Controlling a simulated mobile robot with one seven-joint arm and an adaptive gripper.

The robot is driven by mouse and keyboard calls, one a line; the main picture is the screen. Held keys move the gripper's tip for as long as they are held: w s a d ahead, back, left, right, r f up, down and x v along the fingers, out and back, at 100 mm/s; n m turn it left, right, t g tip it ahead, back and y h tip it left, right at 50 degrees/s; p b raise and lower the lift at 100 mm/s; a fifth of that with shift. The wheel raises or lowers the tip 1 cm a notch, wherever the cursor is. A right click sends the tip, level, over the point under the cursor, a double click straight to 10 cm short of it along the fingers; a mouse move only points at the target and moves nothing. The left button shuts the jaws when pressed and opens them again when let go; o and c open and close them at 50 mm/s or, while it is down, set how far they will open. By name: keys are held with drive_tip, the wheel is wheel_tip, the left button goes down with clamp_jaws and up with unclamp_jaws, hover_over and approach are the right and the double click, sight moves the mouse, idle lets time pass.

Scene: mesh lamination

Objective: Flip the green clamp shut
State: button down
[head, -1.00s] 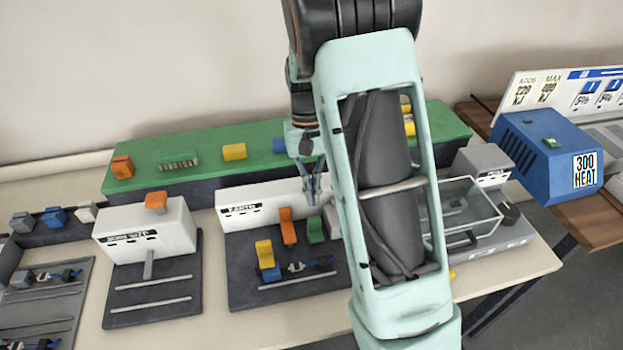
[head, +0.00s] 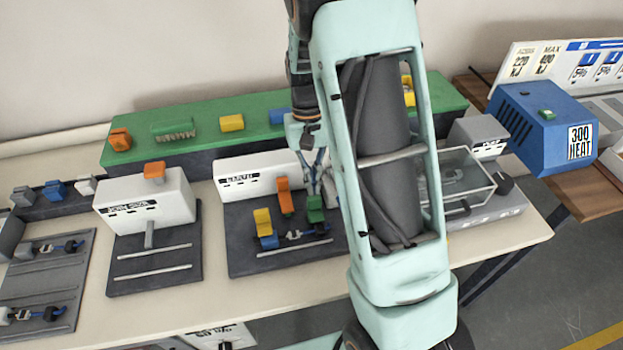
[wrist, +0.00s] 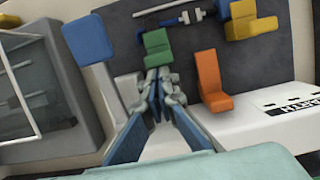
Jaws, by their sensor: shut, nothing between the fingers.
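The green clamp (head: 315,209) sits on the dark base plate (head: 243,263), to the right of the orange clamp (head: 285,196). It also shows in the wrist view (wrist: 158,46), just beyond my fingertips. My gripper (head: 316,188) is shut and empty, right behind the green clamp. In the wrist view its fingertips (wrist: 158,76) are together at the near edge of the green clamp. They look very close or touching, but I cannot tell which. How far the green clamp is tilted is unclear.
The yellow clamp (head: 263,222) and the orange clamp stand left of the green one. A white box (head: 240,185) is behind them. A clear-lidded device (head: 468,180) stands right of my arm. In the wrist view, a blue block (wrist: 90,40) is left of my fingers.

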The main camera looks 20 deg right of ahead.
drive_tip(key=shift+s, duration=0.8)
drive_tip(key=p+v, duration=0.7)
drive_tip(key=v, duration=0.3)
drive_tip(key=shift+w, duration=0.3)
